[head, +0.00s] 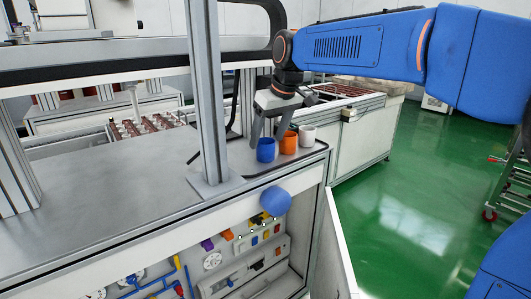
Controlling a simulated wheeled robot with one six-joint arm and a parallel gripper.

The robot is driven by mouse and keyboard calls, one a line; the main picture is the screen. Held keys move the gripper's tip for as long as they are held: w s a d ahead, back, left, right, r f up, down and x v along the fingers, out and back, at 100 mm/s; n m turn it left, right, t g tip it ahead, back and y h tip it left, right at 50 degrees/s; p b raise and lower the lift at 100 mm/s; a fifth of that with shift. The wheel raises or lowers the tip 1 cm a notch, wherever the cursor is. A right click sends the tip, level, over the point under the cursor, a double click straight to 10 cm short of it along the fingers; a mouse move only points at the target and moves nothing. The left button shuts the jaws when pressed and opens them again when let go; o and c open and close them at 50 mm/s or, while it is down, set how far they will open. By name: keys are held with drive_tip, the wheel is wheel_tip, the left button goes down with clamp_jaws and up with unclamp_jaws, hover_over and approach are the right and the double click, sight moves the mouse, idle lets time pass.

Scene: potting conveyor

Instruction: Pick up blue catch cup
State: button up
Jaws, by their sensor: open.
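The blue catch cup (265,151) stands upright at the left end of a short row on a dark mat at the right end of the metal worktop. An orange cup (289,143) stands just to its right, then a white cup (307,135). My gripper (270,138) points down over the row, its fingers open. One finger comes down close to the blue cup and the other is near the orange cup. I cannot tell whether either finger touches a cup. No cup is seen held.
A grey metal upright (210,100) stands on the worktop (110,190) close left of the cups. A blue round knob (275,201) is on the front below them. An open cabinet door (338,250) hangs at the right. A bench with brown trays (345,91) stands behind.

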sight(266, 142)
drive_tip(key=shift+x, duration=1.55)
drive_tip(key=shift+w, duration=0.1)
drive_tip(key=c, duration=1.1)
drive_tip(key=shift+r, duration=0.1)
